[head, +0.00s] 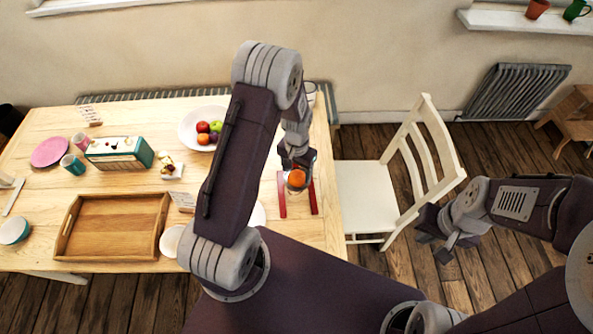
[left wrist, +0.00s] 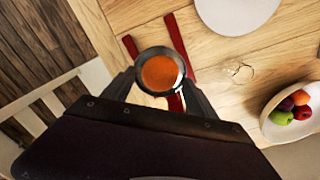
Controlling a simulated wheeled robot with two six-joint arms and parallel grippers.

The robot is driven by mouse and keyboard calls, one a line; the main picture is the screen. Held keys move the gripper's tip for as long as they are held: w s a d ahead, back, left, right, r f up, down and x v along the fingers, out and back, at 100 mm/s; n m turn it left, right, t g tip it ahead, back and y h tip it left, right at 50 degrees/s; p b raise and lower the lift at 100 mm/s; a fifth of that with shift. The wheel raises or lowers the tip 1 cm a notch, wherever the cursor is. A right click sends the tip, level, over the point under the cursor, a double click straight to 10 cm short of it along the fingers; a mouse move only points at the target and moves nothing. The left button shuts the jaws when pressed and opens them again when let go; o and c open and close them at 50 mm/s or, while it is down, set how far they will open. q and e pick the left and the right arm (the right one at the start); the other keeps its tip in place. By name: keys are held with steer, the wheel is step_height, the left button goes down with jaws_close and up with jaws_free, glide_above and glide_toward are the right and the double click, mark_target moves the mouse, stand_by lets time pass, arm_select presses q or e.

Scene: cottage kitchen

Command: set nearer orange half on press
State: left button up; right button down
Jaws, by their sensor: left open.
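An orange half (head: 296,178), cut face up, sits in the round dark cup of the red-framed press (head: 282,196) near the right end of the table. In the left wrist view the orange half (left wrist: 160,73) fills the dark ring, and the red bars of the press (left wrist: 177,45) show beyond it. My left gripper (head: 297,165) is open, with its fingers on either side of the cup; I cannot tell whether they touch it. No second orange half is clear to see. My right gripper (head: 434,247) hangs over the floor right of the table, apparently open and empty.
A fruit bowl (head: 187,128), a wooden tray (head: 150,196), a teal-and-white box (head: 118,152) and a pink plate (head: 49,151) are on the table. A white chair (head: 362,195) stands close to the table's right edge. My left arm hides part of the tabletop.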

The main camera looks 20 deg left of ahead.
mark_target(297, 175)
arm_select(q)
step_height(297, 175, up, 9)
steer(key=p, duration=0.6)
steer(key=shift+p, duration=0.35)
steer(key=shift+f, duration=0.1)
